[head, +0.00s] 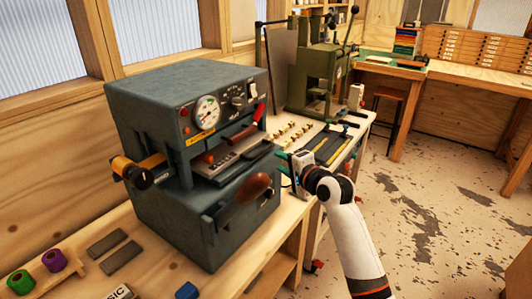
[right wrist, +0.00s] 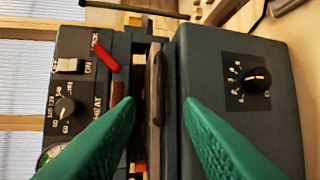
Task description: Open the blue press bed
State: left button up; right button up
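The blue press (head: 190,90) stands on the wooden bench at left centre in the head view. Its bed (head: 240,165) is the dark tray in the slot between the upper body and the lower body, with a dark front edge. In the right wrist view, a dark bar-like handle (right wrist: 159,88) lies in this slot, between my fingertips in the picture. My right gripper (head: 285,170) is to the right of the press front in the head view. Its green fingers (right wrist: 158,102) are apart and nothing is seen gripped. My left gripper is not in view.
A green press (head: 322,75) stands behind. Spools (head: 53,260) and grey bars (head: 120,254) lie at front left. The floor at right is open.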

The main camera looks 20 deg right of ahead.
aim_at(263, 152)
jog(key=x, duration=0.9)
jog(key=shift+w+a, duration=0.1)
jog(key=shift+w, duration=0.2)
grip_shut()
